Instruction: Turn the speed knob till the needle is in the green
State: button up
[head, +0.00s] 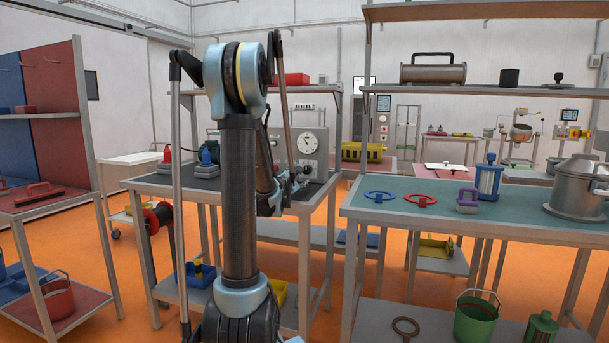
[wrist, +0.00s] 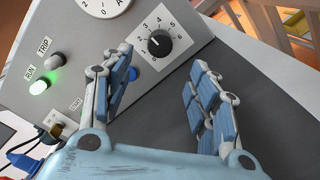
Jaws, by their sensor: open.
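The speed knob (wrist: 159,43) is a small black knob on a white numbered plate, on the grey face of a control box (wrist: 85,28). In the wrist view my gripper (wrist: 163,62) is open, with its blue-padded fingers spread below and to either side of the knob, apart from it. The dial (wrist: 103,3) is cut off at the top of the wrist view. In the head view the dial (head: 306,143) shows on the box (head: 320,135), too small to read the needle or a green band. My gripper (head: 292,183) is partly hidden there, in front of the box.
A lit green RUN lamp (wrist: 38,87), an unlit TRIP lamp (wrist: 56,61) and a blue button (wrist: 133,73) are on the panel near my left finger. Blue and red bottles stand on the bench's left. Another bench (head: 400,213) with rings stands at right.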

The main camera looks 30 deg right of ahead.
aim_at(306, 171)
jog(key=x, duration=1.1)
jog(key=shift+d, duration=0.15)
jog(key=c, duration=1.1)
